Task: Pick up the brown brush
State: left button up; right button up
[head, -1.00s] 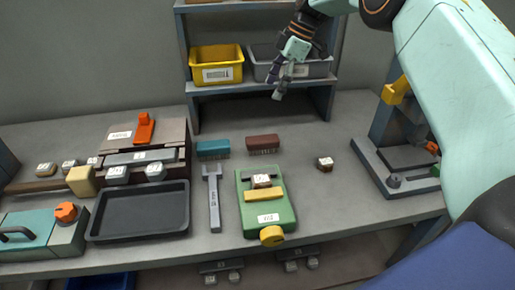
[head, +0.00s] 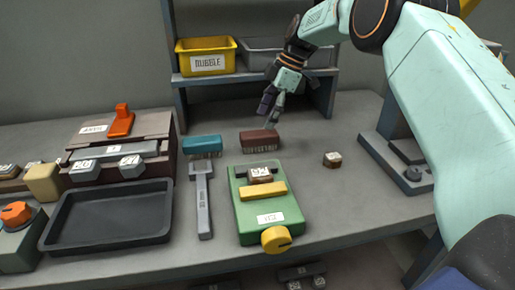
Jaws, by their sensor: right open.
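The brown brush (head: 259,140) lies on the grey bench with its bristles facing the front, just behind the green device (head: 262,214). A teal brush (head: 202,144) lies to its left, a short gap away. My right gripper (head: 269,119) is open and empty, pointing down just above and behind the right part of the brown brush. I cannot tell whether a fingertip touches the brush. My left gripper is not in view.
A grey wrench-like tool (head: 203,205) and a dark tray (head: 108,220) lie to the left. A shelf with a yellow bin (head: 206,58) and a grey bin (head: 258,56) rises behind.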

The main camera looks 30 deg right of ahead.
aim_at(262, 132)
notch_tip(262, 132, down, 2)
jog(key=shift+w+f, duration=0.1)
jog(key=shift+f, duration=0.05)
jog(key=shift+w+a+f+b, duration=0.15)
jog(key=shift+a+f+b, duration=0.25)
jog(key=shift+f, duration=0.15)
jog(key=x, duration=0.2)
jog(key=b+x, duration=0.1)
jog(key=x, duration=0.1)
jog(key=shift+w+d+f, duration=0.15)
jog(key=shift+d+f, duration=0.15)
jog(key=shift+d, duration=0.05)
jog(key=shift+w+a+f, duration=0.1)
jog(key=shift+f, duration=0.1)
jog(key=shift+a+r, duration=0.1)
jog(key=shift+f, duration=0.25)
jog(key=shift+c, duration=0.2)
